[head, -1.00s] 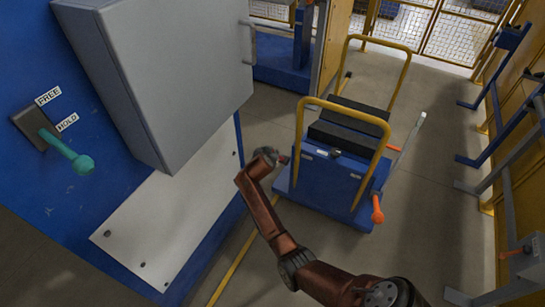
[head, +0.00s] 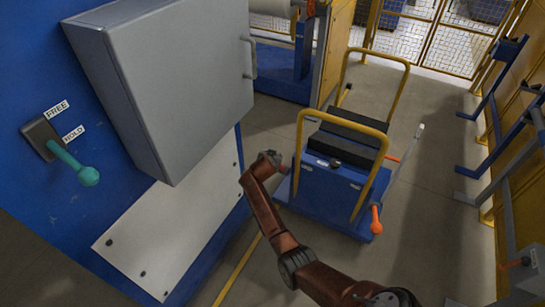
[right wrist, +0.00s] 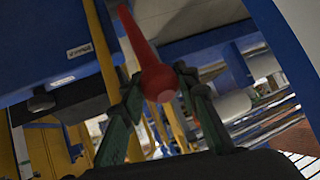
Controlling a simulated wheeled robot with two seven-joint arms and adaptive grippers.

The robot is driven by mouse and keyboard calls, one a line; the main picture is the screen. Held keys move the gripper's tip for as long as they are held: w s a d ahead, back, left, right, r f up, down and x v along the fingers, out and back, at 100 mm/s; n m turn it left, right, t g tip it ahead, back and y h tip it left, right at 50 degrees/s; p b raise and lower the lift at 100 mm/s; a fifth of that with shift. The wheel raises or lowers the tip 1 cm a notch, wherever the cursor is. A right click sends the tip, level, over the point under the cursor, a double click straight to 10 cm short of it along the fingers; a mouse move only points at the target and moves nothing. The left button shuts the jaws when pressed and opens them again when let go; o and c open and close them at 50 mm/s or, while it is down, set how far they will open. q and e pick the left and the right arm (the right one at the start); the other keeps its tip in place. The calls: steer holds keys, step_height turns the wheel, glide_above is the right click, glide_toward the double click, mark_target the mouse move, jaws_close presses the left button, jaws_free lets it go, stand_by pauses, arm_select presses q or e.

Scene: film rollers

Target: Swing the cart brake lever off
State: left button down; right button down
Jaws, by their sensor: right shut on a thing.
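The cart (head: 325,198) is blue with two yellow hoop handles and black blocks on top. My right gripper (head: 279,166) is at its left side, low beside the body. In the right wrist view, my right gripper (right wrist: 158,84) is shut on a red lever (right wrist: 138,38) with a rounded end, between its dark green fingers. In the head view the red lever is mostly hidden by the gripper. An orange-handled lever (head: 376,219) stands at the cart's front right, apart from the gripper. My left gripper is out of view.
A grey box (head: 165,85) is mounted on a blue machine at left, with a teal lever (head: 76,166) by FREE and HOLD labels, at HOLD. Blue racks (head: 495,85) line the right wall. Open floor (head: 425,220) lies right of the cart.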

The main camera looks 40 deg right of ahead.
steer(key=c, duration=1.6)
jaws_free()
steer(key=shift+s+d+r, duration=0.1)
steer(key=shift+d+r, duration=0.05)
steer(key=shift+o, duration=0.7)
steer(key=v, duration=1.2)
